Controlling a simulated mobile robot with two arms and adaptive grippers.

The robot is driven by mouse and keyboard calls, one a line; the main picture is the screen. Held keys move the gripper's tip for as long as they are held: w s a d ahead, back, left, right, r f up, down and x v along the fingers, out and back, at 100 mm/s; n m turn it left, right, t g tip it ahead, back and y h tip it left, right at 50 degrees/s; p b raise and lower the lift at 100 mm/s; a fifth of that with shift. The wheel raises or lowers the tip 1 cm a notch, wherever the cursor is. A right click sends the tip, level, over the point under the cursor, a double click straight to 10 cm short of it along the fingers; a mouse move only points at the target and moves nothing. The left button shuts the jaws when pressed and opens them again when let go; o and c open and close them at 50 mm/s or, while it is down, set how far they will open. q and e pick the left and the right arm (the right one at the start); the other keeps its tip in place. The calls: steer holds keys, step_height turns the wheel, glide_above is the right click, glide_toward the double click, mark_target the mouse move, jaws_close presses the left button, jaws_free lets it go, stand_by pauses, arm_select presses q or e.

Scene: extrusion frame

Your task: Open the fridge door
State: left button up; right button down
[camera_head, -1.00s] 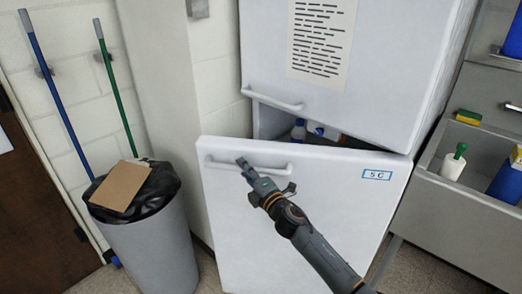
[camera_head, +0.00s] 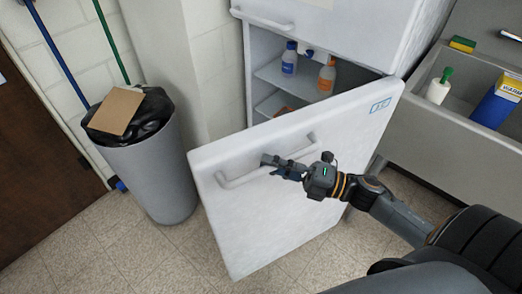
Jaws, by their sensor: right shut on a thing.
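The white fridge's lower door (camera_head: 285,215) is swung well open, hinged at its right side, with a small blue-edged label near its upper right corner. Its bar handle (camera_head: 236,182) runs along the upper part of the door. My right gripper (camera_head: 270,162) is shut on the handle, near the middle of the bar. Behind the door the fridge interior (camera_head: 262,75) shows, with shelves holding a blue-capped bottle (camera_head: 289,58) and an orange bottle (camera_head: 327,75). The upper door (camera_head: 350,25) is closed. My left gripper is not in view.
A grey bin (camera_head: 155,175) with a black liner and cardboard on top stands left of the door. A sink (camera_head: 420,115) with a white bottle and a blue-yellow box is at the right. Tiled floor (camera_head: 130,255) is clear in front.

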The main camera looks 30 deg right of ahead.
steer(key=shift+s+d, duration=0.2)
steer(key=shift+s, duration=0.45)
steer(key=c, duration=1.3)
jaws_free()
steer(key=shift+o, duration=0.2)
steer(key=v, duration=1.2)
steer(key=shift+w+d, duration=0.15)
steer(key=shift+w, duration=0.05)
